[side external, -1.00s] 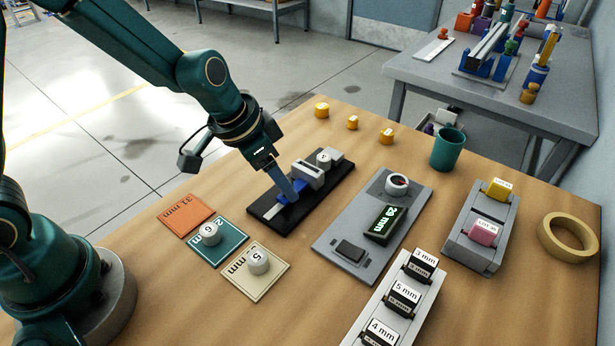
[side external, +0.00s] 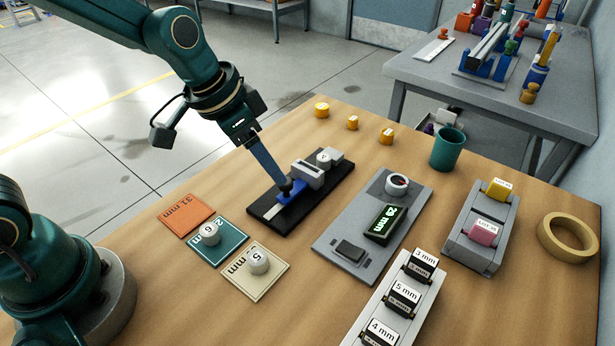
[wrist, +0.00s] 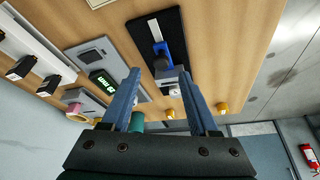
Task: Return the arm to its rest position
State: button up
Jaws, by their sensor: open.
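My gripper (side external: 278,178) hangs from the green arm, its blue fingers pointing down over the black-based slide fixture. In the wrist view, my gripper (wrist: 159,74) has its two blue fingers spread apart with nothing held between them. The fixture (side external: 262,207) has a blue slide, a dark knob (side external: 286,186) and a grey block (side external: 307,174). In the side view the fingertips appear just above the knob; the exact gap cannot be told. The knob (wrist: 161,63) also shows between the fingertips in the wrist view. A white numbered weight (side external: 324,158) sits at the fixture's far end.
A grey display unit (side external: 340,245), label rack (side external: 405,300), block holder (side external: 497,235), tape ring (side external: 567,238) and teal cup (side external: 447,150) stand to the right.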

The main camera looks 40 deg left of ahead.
jog(key=s+a+r+n+t, duration=0.1)
jog(key=s+a+r+t, duration=0.2)
jog(key=r, duration=0.6)
jog(key=s+a+f+n+y, duration=0.1)
jog(key=s, duration=0.4)
jog(key=s+a+f+n+g, duration=0.1)
jog(key=s+n, duration=0.1)
jog(key=s, duration=0.4)
jog(key=shift+s+f+n+y, duration=0.15)
jog(key=shift+f+n+y, duration=0.15)
jog(key=shift+y, duration=0.1)
